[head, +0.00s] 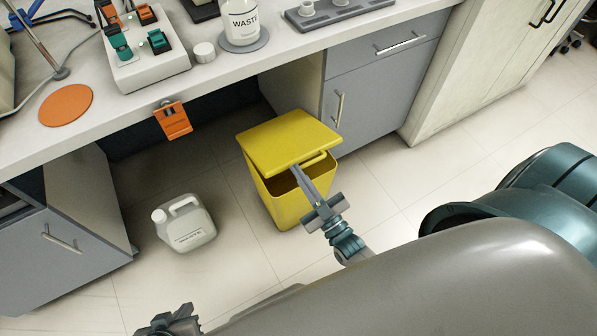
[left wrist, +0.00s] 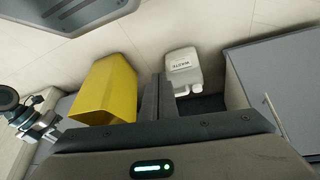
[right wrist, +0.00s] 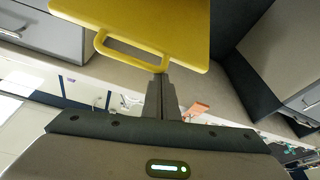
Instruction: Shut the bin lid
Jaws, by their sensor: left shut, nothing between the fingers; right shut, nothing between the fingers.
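The yellow bin (head: 277,203) stands on the floor by the grey cabinet. Its yellow lid (head: 285,142) is partly open, its front edge raised above the rim with a dark gap beneath. A loop handle (head: 314,161) is on the lid's front edge. My right gripper (head: 297,169) is shut and empty, its tips at the lid's front edge beside the handle; contact is unclear. The right wrist view shows the lid (right wrist: 150,18) and handle (right wrist: 125,52) just beyond the fingertips (right wrist: 163,78). My left gripper (left wrist: 157,82) is shut and empty, away from the bin (left wrist: 107,88).
A white waste jug (head: 185,222) stands on the floor left of the bin. The bench (head: 215,75) overhangs behind, with an orange clip (head: 172,120) on its edge. Grey cabinets (head: 375,95) flank the space. Floor in front of the bin is clear.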

